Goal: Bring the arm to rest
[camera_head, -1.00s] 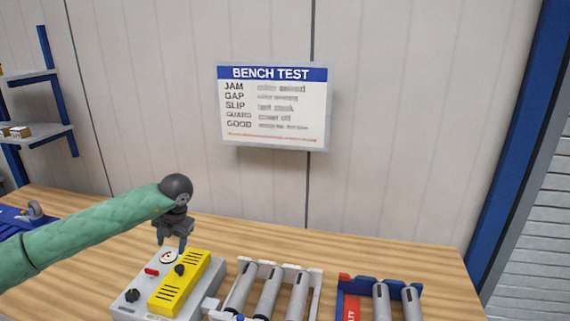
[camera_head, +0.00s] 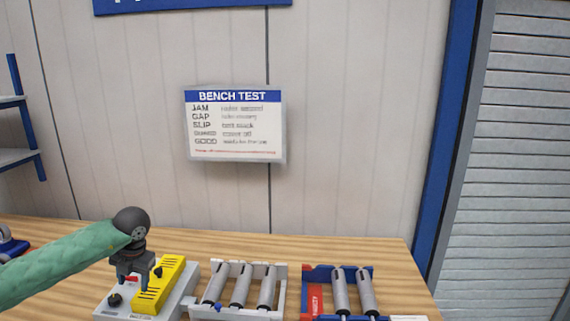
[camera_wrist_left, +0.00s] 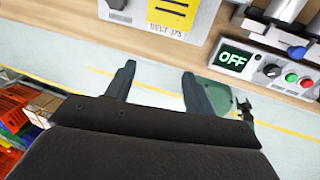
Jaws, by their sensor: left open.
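My left gripper (camera_head: 132,286) is open and empty, with its arm reaching in from the left. In the head view it overlaps the grey test box with a yellow cover (camera_head: 160,284) and hides part of its top. The left wrist view shows the two fingers apart (camera_wrist_left: 158,72), with floor visible between them and the bench edge beyond. A small dark claw-like shape beside a green part low in the left wrist view may be my right gripper; its jaws are too small to read.
A white rack of grey rollers (camera_head: 238,312) and a blue and red rack (camera_head: 310,294) stand right of the box. A BENCH TEST sign (camera_head: 234,126) hangs on the wall.

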